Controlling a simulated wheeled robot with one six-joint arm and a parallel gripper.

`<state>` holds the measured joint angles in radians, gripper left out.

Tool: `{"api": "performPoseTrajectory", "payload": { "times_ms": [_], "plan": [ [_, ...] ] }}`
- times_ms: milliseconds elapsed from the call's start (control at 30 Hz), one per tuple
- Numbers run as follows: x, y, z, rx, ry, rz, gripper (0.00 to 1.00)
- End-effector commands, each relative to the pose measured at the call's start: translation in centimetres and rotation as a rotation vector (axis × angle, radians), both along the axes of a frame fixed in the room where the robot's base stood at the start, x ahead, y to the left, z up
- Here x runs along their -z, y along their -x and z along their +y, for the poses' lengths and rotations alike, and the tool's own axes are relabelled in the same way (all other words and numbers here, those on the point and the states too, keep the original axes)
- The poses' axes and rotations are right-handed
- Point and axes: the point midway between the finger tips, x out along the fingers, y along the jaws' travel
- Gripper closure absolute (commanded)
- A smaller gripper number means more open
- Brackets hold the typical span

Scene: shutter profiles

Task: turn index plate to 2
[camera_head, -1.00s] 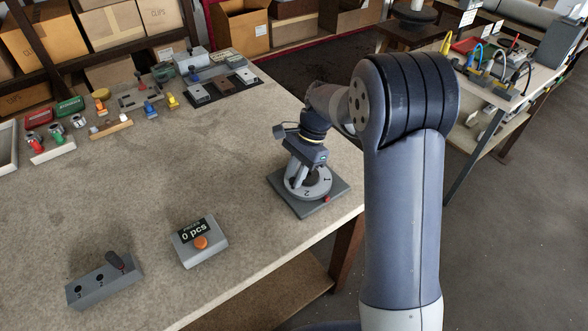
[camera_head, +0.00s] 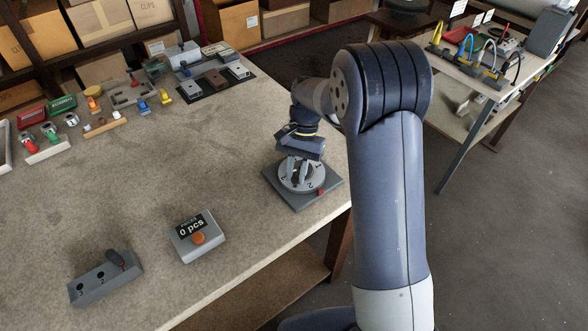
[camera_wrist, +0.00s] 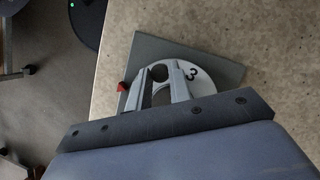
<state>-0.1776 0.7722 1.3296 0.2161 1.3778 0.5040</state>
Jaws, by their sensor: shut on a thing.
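The index plate is a light grey round disc (camera_head: 318,174) with dark numerals, on a square dark grey base (camera_head: 288,198) near the table's right edge. A red marker (camera_head: 320,191) sits at the disc's front right edge, with the numeral 2 close beside it. My gripper (camera_head: 298,179) reaches down over the disc, its fingers shut on the grip at the disc's centre. In the wrist view the fingers (camera_wrist: 161,76) stand over the disc (camera_wrist: 205,88); a 3 shows on the right and the red marker (camera_wrist: 122,87) on the left. The fingers partly hide the grip.
A counter box (camera_head: 197,235) reading 0 pcs with an orange button stands front left of the plate. A grey numbered block (camera_head: 105,277) with a dark lever is farther left. Several small parts and trays lie at the back. The table's middle is clear.

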Motion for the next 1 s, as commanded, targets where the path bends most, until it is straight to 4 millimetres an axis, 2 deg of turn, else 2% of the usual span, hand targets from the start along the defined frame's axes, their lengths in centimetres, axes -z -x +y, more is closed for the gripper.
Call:
{"api": "performPoseTrajectory", "payload": {
  "times_ms": [500,1000],
  "plan": [
    [-0.04,0.19,-0.77,-0.180,0.001,-0.002,1.00],
    [-0.02,0.21,-0.90,-0.214,0.000,-0.002,1.00]
  ]
}}
